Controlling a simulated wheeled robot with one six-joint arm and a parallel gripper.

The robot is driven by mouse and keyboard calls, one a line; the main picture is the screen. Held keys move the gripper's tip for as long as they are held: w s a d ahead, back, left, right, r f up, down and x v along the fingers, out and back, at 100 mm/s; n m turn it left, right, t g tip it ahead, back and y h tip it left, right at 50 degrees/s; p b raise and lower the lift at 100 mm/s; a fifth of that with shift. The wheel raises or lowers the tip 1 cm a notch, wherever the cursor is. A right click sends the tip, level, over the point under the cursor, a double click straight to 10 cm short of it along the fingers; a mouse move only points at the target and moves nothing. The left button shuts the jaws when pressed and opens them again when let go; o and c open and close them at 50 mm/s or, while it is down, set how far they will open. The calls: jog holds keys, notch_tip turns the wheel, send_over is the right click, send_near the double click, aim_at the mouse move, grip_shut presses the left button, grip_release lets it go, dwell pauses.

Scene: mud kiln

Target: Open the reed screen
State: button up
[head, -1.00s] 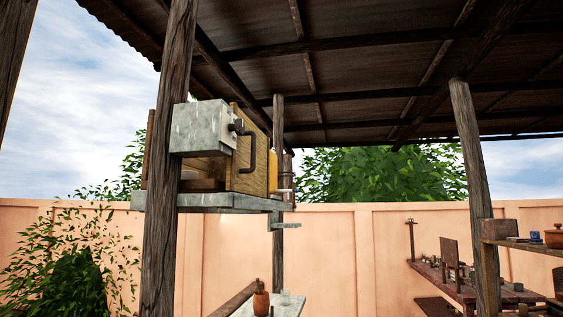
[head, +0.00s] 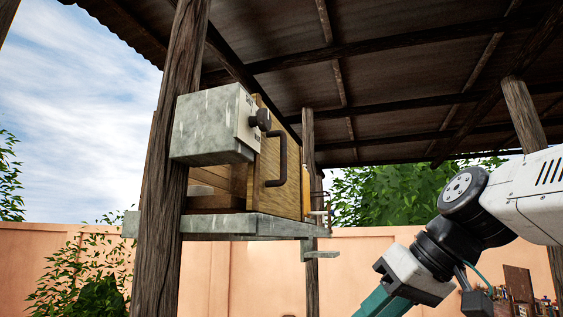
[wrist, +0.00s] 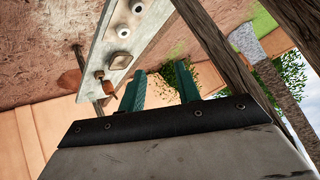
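A yellowish panel with a fine woven or wooden texture (head: 268,190), which looks like the reed screen, stands on the front of a raised box in the head view. It appears closed against the box. A dark curved handle (head: 282,160) sticks out from it. My gripper shows at the lower right of the head view, its teal fingers partly cut off by the bottom edge. It is below and to the right of the handle, apart from it. In the wrist view my gripper (wrist: 160,88) has its two teal fingers spread with nothing between them. The screen is not in the wrist view.
A grey box with a dark knob (head: 212,125) sits beside the panel. A grey slab (head: 250,224) lies under it. A rough wooden post (head: 165,210) stands close in front. The wrist view shows a pale shelf (wrist: 132,45) with small vessels.

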jog(key=w+a+r+n+t+y, duration=0.15)
jog(key=w+r, duration=0.25)
jog(key=r, duration=0.4)
jog(key=w+a+r+n+t+y, duration=0.1)
jog(key=w+a+r+n+y, duration=0.15)
jog(key=w+r, duration=0.4)
jog(key=n+t+y, duration=0.1)
jog(key=n+y, duration=0.2)
jog(key=y, duration=0.1)
send_near(284, 175)
notch_tip(284, 175, up, 4)
jog(key=w+a, duration=0.2)
jog(key=x, duration=0.7)
jog(key=shift+r, duration=0.1)
jog(key=shift+w+a, duration=0.15)
jog(key=shift+a, duration=0.2)
grip_shut()
